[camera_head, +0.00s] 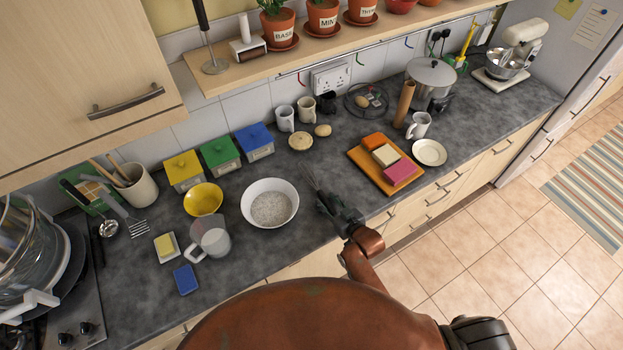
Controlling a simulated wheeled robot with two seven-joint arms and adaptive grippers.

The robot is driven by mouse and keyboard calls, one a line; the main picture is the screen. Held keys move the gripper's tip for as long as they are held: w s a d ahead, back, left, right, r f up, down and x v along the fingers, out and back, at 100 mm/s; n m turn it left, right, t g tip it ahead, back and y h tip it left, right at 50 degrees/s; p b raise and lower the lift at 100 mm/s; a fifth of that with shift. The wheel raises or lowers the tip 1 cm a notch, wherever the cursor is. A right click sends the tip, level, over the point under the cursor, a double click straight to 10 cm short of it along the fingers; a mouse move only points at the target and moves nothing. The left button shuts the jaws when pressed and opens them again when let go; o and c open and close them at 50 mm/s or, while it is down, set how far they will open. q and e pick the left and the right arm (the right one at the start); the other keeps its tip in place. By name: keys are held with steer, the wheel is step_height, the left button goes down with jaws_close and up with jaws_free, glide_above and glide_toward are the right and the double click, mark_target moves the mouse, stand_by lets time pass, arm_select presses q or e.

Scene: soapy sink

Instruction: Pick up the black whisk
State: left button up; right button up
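The whisk (311,178) is on the grey worktop, just right of the white bowl. Its thin wire end points up and left, and its handle end is hidden at my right gripper. My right gripper (326,200) is low over the worktop, at the handle end of the whisk. The fingers are dark against the dark worktop, so I cannot tell whether they are open or closed around the handle. My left gripper is not in view.
A white bowl (270,203) of pale grains stands close left of the gripper. A clear jug (209,238) and yellow bowl (203,199) stand further left. An orange board (366,167) with coloured blocks lies to the right. The worktop's front edge is near my wrist.

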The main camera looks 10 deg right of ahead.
steer(key=shift+w, duration=0.1)
steer(key=c, duration=0.6)
steer(key=shift+c, duration=0.8)
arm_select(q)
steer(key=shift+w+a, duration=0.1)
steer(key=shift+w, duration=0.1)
arm_select(e)
jaws_close()
